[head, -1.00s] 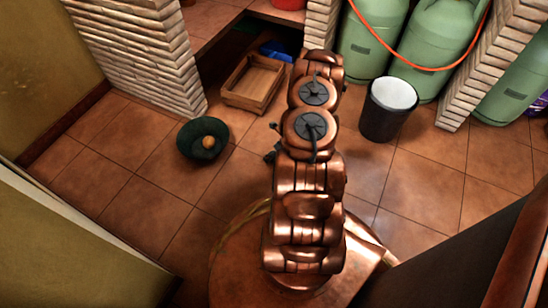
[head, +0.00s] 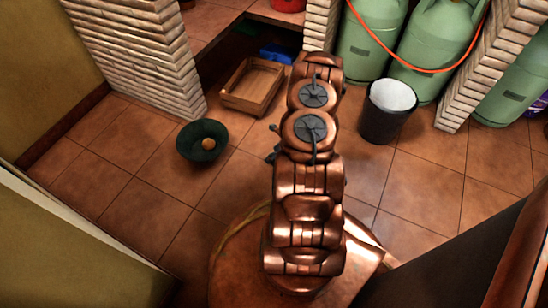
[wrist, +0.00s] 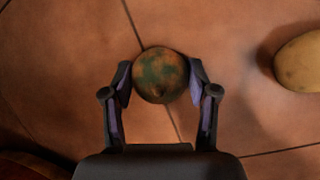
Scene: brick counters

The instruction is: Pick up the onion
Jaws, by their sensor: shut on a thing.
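In the wrist view a round brown thing with green patches (wrist: 160,75) sits between the two fingers of my gripper (wrist: 160,82). The fingers are shut on its left and right sides. I cannot tell for sure that it is the onion. In the head view my arm hides most of my gripper; only a small dark part shows left of the arm. A dark green bowl (head: 186,150) stands on the floor left of my arm, with a small round orange-brown thing (head: 208,144) inside, too small to identify.
In the wrist view a yellowish oval thing (wrist: 302,63) lies right of my gripper. A wooden crate (head: 228,100), a dark bin with a white liner (head: 380,125) and green gas bottles (head: 430,45) stand beyond. Brick pillars (head: 160,60) flank the scene. Floor tiles (head: 130,210) are clear at left.

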